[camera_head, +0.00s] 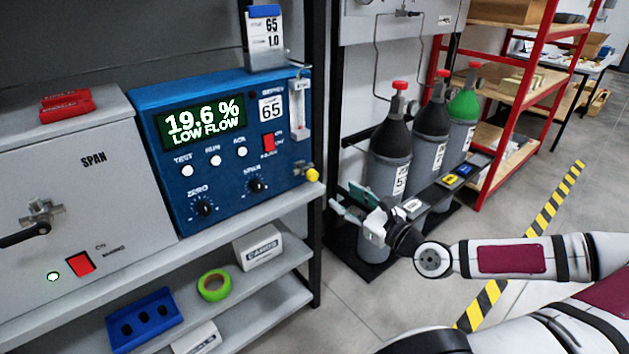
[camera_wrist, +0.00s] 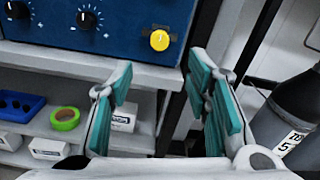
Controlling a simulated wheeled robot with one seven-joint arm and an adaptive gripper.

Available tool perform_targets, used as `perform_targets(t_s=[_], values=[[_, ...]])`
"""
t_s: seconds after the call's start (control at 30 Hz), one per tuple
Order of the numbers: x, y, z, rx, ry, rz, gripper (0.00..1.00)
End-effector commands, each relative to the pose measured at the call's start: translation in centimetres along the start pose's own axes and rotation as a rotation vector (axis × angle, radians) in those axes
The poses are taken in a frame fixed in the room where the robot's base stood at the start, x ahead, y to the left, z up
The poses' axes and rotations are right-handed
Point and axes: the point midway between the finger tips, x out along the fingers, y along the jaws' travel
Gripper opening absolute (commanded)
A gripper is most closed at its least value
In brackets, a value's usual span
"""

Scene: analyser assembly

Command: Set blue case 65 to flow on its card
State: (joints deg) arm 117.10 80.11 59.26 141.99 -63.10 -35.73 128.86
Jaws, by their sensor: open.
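Blue case 65 (camera_head: 232,205) stands on the shelf top; its display (camera_head: 204,120) reads 19.6 % LOW FLOW. Its card (camera_head: 264,38) stands on top and reads 65 and 1.0. A clear flow tube (camera_head: 299,108) is on the case's right side; its reading is too small to tell. A yellow knob (camera_head: 312,175) sticks out low on the right, and shows in the wrist view (camera_wrist: 159,40). My gripper (camera_head: 350,200) is open and empty, to the right of the knob and apart from it. In the wrist view the knob lies beyond my gripper's teal-padded fingers (camera_wrist: 163,88).
A grey SPAN case (camera_head: 95,165) stands left of the blue case, with a red item (camera_head: 67,106) on top. Gas cylinders (camera_head: 390,150) stand behind my gripper. A black shelf post (camera_head: 318,245) is close by. Lower shelves hold green tape (camera_head: 213,285) and boxes.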

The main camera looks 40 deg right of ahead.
Motion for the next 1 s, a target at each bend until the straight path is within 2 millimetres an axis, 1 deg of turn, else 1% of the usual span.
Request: perform_targets(t_s=[0.03, 0.4, 0.6, 0.7, 0.8, 1.0], values=[[0.9, 0.2, -0.1, -0.002, -0.001, 0.005, 0.45], [7.3, 0.2, -0.1, -0.005, 0.001, 0.005, 0.45], [10.2, 0.2, -0.1, -0.003, 0.002, 0.004, 0.45], [11.2, 0.1, -0.1, -0.003, 0.001, 0.003, 0.45], [11.7, 0.1, -0.1, -0.001, 0.002, 0.002, 0.45], [11.9, 0.1, -0.1, -0.001, 0.002, 0.002, 0.45]])
